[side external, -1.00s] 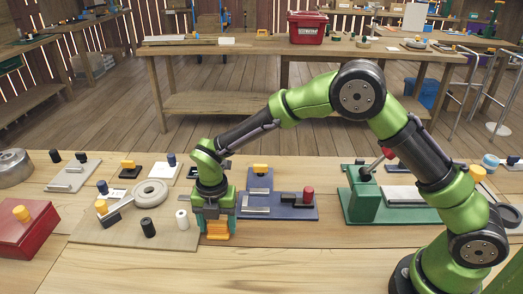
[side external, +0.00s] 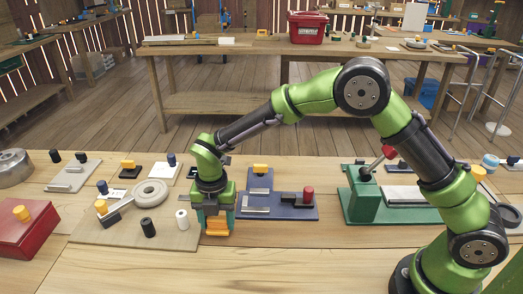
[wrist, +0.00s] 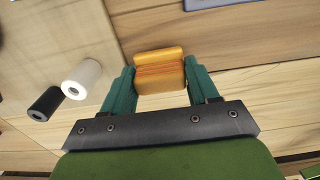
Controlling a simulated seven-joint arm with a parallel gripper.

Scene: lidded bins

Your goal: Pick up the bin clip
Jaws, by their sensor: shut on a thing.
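The bin clip appears to be the orange block (wrist: 160,71), a ridged piece with rounded edges. My gripper (wrist: 159,88) has its two teal fingers closed on opposite sides of it in the wrist view. In the side view my gripper (side external: 217,226) points down beside the right edge of the tan board, with the orange block (side external: 217,227) showing low between the fingers. Whether the block touches the table is hard to tell.
A tan board (side external: 110,233) on the left carries a grey ring (side external: 151,193), a black cylinder (side external: 148,228) and a white cylinder (side external: 182,219). A blue board (side external: 285,212) lies to the right, then a green fixture (side external: 362,205). A red box (side external: 25,230) stands far left.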

